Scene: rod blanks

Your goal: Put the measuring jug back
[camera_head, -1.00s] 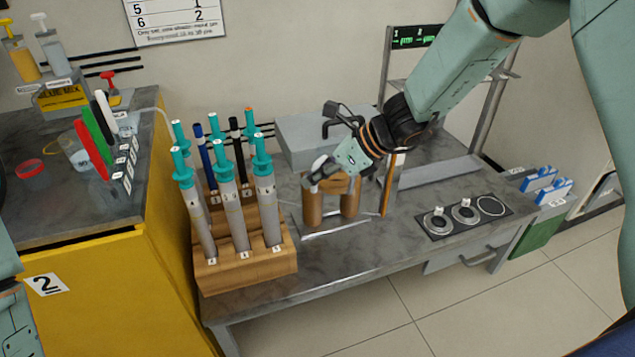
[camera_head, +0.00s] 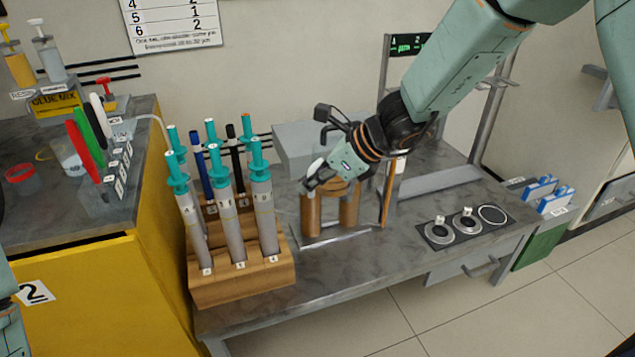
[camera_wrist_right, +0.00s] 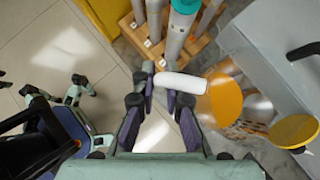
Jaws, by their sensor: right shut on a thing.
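My right gripper (camera_head: 314,184) is over two upright brown cylinders (camera_head: 311,214) on the grey bench. In the right wrist view its fingers (camera_wrist_right: 160,80) are close around a white rounded bar (camera_wrist_right: 182,83), which looks like a handle; the gripper is shut on it. The white bar shows only as a small patch in the head view (camera_head: 316,164). I cannot make out what it belongs to. A clear vessel (camera_head: 68,158), possibly the measuring jug, stands on the yellow cabinet at left. In the right wrist view, what may be my left gripper (camera_wrist_right: 58,92) shows small at left.
A wooden rack (camera_head: 240,285) with several teal-capped syringes stands left of the right gripper. A thin brown upright piece (camera_head: 387,200) stands close on its right. Dials (camera_head: 465,222) sit farther right.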

